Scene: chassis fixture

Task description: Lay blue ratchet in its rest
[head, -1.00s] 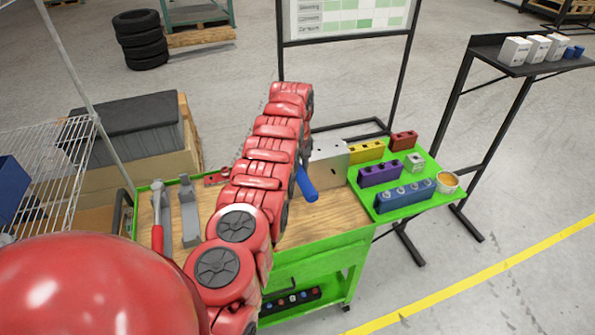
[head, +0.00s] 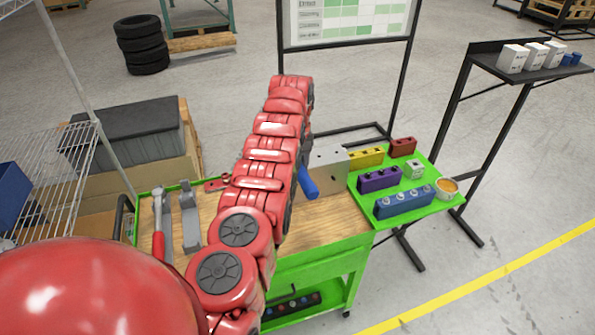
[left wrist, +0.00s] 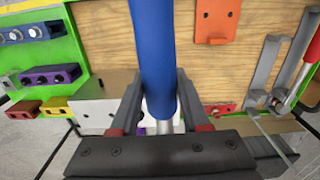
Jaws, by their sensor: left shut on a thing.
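The blue ratchet (head: 307,182) shows in the head view as a blue handle sticking out from behind my left arm, in front of a pale metal block. In the left wrist view its blue handle (left wrist: 155,50) runs down between the fingers of my left gripper (left wrist: 160,105), which is shut on it. A short metal part shows below the handle; the head is hidden. My arm hides the gripper in the head view. An empty-looking long grey rest (head: 190,217) stands at the cart's left, beside a red-handled ratchet (head: 158,225). My right gripper is not in view.
The pale block (head: 328,172) stands at the cart's back right. A green side shelf holds yellow (head: 366,157), purple (head: 380,180), red (head: 402,147) and blue (head: 404,201) socket holders and a cup (head: 445,188). An orange plate (left wrist: 217,20) lies on the bare wood.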

